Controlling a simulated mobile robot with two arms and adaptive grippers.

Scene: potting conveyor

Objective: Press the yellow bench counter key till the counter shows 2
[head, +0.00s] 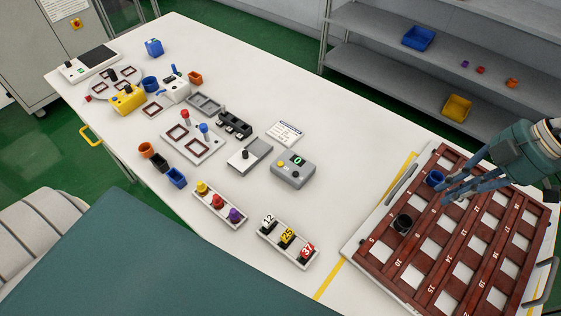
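The bench counter (293,172) is a grey box standing near the middle of the white table. Its small dark display (298,160) shows a green 0. The yellow key (281,163) sits on its top, at the left of the display, with nothing touching it. My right gripper (457,197) is at the right, over the brown slotted tray and well apart from the counter. Its blue fingers look spread, with nothing seen between them. My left gripper is not in view.
The brown tray (381,251) holds a blue pot (434,178) close to my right gripper and a black pot (403,223). A grey box with a black knob (243,157) and a white card (286,133) stand near the counter. Number blocks (287,236) are in front. Table right of the counter is clear.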

